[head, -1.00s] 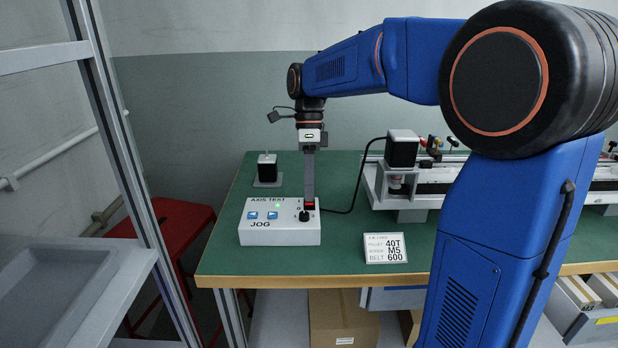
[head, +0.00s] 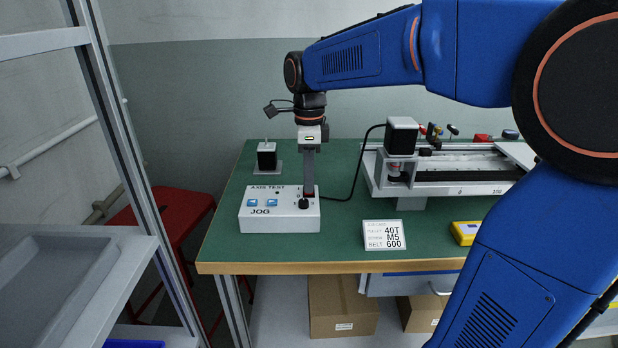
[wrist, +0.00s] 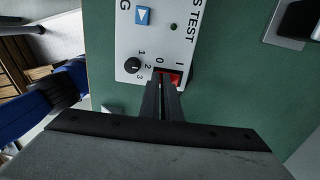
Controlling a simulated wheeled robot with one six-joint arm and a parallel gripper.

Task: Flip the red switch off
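The red switch (wrist: 175,78) is a small rocker on the white AXIS TEST box (head: 258,221), between the marks O and I. In the wrist view the tips of my gripper (wrist: 162,83) are together, holding nothing. They are over the O end of the switch and hide part of it. Whether they touch it is hard to tell. In the head view my gripper (head: 309,192) points straight down at the box and mostly hides the switch. The small indicator lamp (wrist: 174,27) on the box is dark.
A black knob (wrist: 132,65) sits close beside the switch, and blue arrow buttons (head: 271,203) lie to its left in the head view. A black cable (head: 361,165) runs from the box to the gantry (head: 460,178). A sign card (head: 384,235) stands at the table's front right.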

